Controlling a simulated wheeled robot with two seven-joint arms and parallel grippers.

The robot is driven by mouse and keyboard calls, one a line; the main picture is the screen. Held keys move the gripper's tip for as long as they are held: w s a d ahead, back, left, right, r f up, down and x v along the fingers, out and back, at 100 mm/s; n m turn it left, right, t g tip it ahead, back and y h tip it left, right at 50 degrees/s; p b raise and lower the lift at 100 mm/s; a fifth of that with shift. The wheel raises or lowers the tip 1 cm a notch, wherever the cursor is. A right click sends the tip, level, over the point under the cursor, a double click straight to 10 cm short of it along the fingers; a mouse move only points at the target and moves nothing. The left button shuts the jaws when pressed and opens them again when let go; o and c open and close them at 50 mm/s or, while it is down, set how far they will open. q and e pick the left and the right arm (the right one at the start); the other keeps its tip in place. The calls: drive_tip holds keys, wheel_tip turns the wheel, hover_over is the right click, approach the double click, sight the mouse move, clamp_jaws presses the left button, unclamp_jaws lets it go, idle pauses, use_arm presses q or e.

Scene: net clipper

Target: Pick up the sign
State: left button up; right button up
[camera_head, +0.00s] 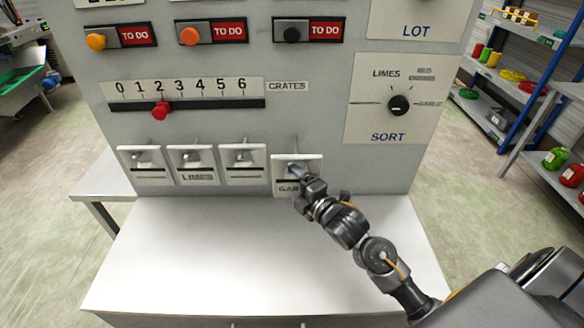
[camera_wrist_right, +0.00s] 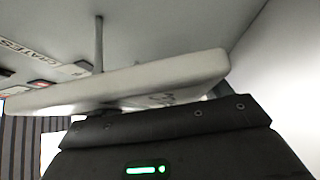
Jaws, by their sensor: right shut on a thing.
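The sign (camera_head: 311,161) is a white square plate with a dark line and partly hidden lettering that starts "GA". It hangs on the lower right of the grey panel, below the CRATES label. My right gripper (camera_head: 293,171) is shut on it, and its fingers cover part of its face. In the right wrist view the sign (camera_wrist_right: 150,82) shows edge-on above my gripper (camera_wrist_right: 160,125), with a thin peg (camera_wrist_right: 99,45) rising behind it to the panel. I cannot tell whether it is still on the peg. My left gripper is not in view.
Several similar plates hang to the left, one reading LIMES (camera_head: 194,165). Above them is a slider with a red knob (camera_head: 160,110). A black SORT dial (camera_head: 399,105) is at the right. The white table (camera_head: 200,260) below is clear. Shelves (camera_head: 500,95) stand at the right.

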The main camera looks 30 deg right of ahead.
sight(293, 158)
drive_tip(key=shift+s+a, duration=0.25)
drive_tip(key=shift+s, duration=0.25)
drive_tip(key=shift+s+a, duration=0.2)
drive_tip(key=shift+s, duration=0.25)
wheel_tip(293, 158, up, 14)
drive_tip(key=p, duration=1.3)
drive_tip(key=shift+f, duration=0.1)
drive_tip(key=o, duration=0.3)
drive_tip(key=c, duration=0.6)
drive_tip(key=shift+d, duration=0.1)
